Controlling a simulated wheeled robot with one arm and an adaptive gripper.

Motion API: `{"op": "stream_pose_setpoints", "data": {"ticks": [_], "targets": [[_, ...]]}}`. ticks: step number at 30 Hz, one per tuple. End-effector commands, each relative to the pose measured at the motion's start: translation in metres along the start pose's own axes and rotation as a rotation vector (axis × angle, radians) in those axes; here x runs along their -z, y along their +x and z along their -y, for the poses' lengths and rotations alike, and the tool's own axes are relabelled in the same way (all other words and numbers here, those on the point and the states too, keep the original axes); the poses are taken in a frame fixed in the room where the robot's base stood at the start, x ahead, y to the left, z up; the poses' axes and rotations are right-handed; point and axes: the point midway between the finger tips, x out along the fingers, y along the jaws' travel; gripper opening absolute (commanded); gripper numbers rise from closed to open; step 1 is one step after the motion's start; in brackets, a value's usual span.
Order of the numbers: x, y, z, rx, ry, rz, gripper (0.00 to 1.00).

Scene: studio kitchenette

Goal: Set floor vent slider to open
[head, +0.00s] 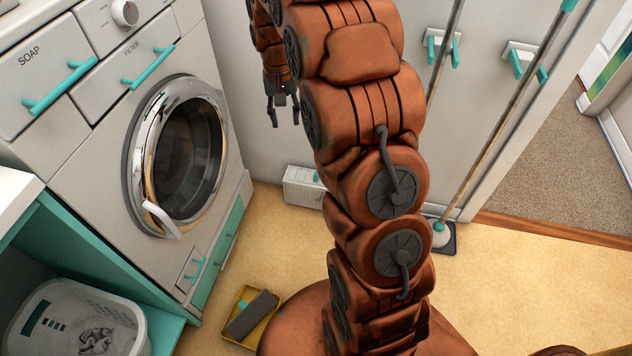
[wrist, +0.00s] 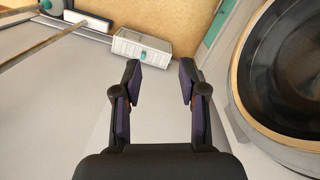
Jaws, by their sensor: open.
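The floor vent (head: 303,188) is a small white slatted box at the foot of the wall, right of the washing machine in the head view. Its small teal slider (head: 317,175) sits on top near the right end, close to my arm's outline. In the wrist view the vent (wrist: 128,45) lies beyond the fingertips, with the teal slider (wrist: 143,55) near its middle. My gripper (head: 284,123) hangs above the vent in the head view, pointing down. It is open and empty, and its fingers (wrist: 160,72) are apart from the vent and slider.
The washing machine (head: 112,130) with its round door (head: 190,160) stands close at left. A yellow tray (head: 236,338) with a dark block lies on the floor. Long-handled tools (head: 500,115) hang in wall clips at right. Floor (head: 530,270) at right is clear.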

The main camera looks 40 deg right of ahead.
Motion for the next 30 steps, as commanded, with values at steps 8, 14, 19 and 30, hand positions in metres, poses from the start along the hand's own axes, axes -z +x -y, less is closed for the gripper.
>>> {"op": "stream_pose_setpoints", "data": {"ticks": [8, 14, 19, 30], "targets": [[0.072, 0.095, -0.014, 0.006, 0.089, -0.013, 0.42], [0.118, 0.163, -0.028, 0.012, 0.151, -0.022, 0.42], [0.153, 0.222, -0.041, 0.018, 0.205, -0.032, 0.42], [0.213, 0.356, -0.076, 0.034, 0.318, -0.051, 0.42]]}}
